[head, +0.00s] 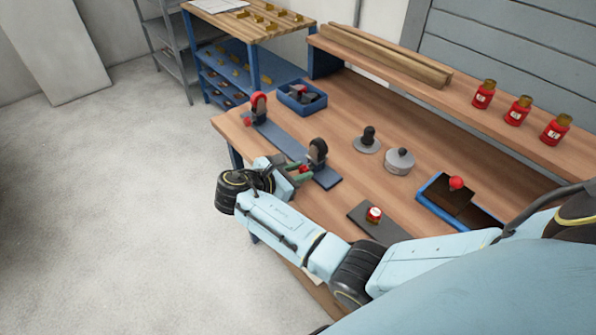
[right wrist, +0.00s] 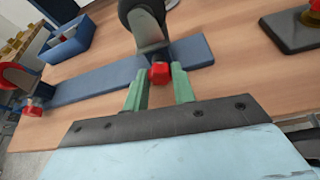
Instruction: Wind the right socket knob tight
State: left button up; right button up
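A long blue-grey base strip (head: 281,139) on the workbench carries two upright sockets. The right socket (head: 318,150) is dark and has a small red knob (right wrist: 160,72) low on its near side. The left socket (head: 258,103) has a red top part, and its own red knob (right wrist: 33,108) shows in the right wrist view. My right gripper (head: 302,171) is at the right socket. In the right wrist view its green fingers (right wrist: 160,82) are apart, with the red knob in line with the gap at their tips. I see no grip on it. My left gripper is out of view.
A blue bin (head: 302,97) stands behind the strip. To the right are a dark-knobbed disc (head: 367,141), a grey round tin (head: 399,162), a dark plate with a red-capped piece (head: 374,214) and a blue tray (head: 433,190). Red jars (head: 518,110) stand on the raised shelf.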

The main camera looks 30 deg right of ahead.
jog(key=c, duration=0.4)
jog(key=shift+r+m+p, duration=0.1)
jog(key=shift+m+p, duration=0.2)
jog(key=shift+p, duration=0.3)
jog(key=shift+s+m+t+p, duration=0.15)
jog(key=shift+m+t+p, duration=0.45)
jog(key=shift+p, duration=0.3)
jog(key=shift+m+t+p, duration=0.3)
jog(key=shift+m+t, duration=0.1)
jog(key=shift+m, duration=0.1)
jog(key=shift+s+f+m+t, duration=0.1)
jog(key=shift+f+m+t, duration=0.1)
jog(key=shift+m+t, duration=0.15)
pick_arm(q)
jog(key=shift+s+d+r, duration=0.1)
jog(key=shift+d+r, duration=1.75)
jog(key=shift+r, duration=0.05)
pick_arm(e)
jog(key=shift+m+t, duration=0.25)
jog(key=shift+m, duration=0.3)
